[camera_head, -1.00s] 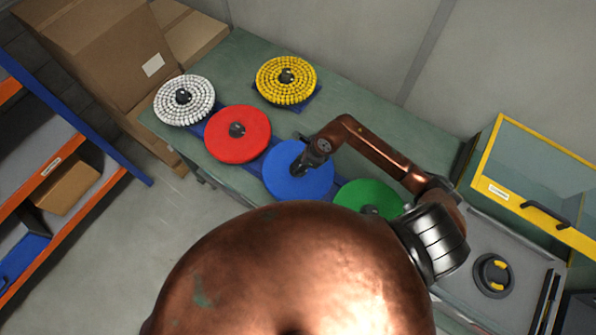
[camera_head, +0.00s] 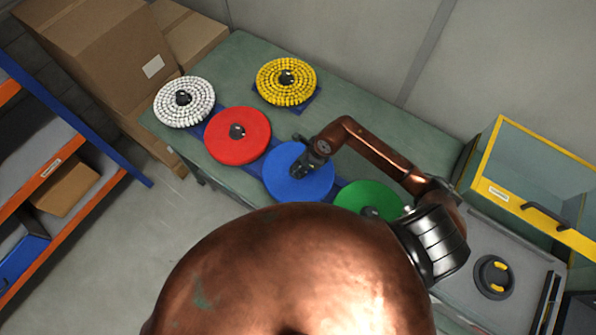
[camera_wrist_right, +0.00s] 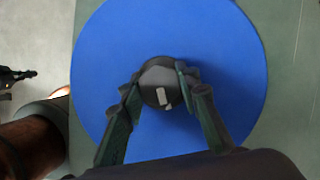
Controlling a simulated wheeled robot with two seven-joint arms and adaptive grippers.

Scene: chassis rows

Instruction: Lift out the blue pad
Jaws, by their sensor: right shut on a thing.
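The blue pad (camera_head: 293,184) is a round disc between the red and green pads in the row on the green bench. My right gripper (camera_head: 314,153) is over its middle. In the right wrist view my right gripper (camera_wrist_right: 160,88) is shut on the dark central knob (camera_wrist_right: 157,72) of the blue pad, one finger on each side. The pad's face (camera_wrist_right: 220,60) looks flat and fills most of that view. I cannot tell if its underside touches the row base. A dark shape (camera_wrist_right: 15,76) at that view's left edge may be my left gripper; its jaws are unclear.
The red pad (camera_head: 229,146) and green pad (camera_head: 352,196) are close on either side. A white beaded disc (camera_head: 170,108) and yellow beaded disc (camera_head: 270,92) are farther back. A yellow-framed case (camera_head: 500,170) and grey tray (camera_head: 465,290) are at right.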

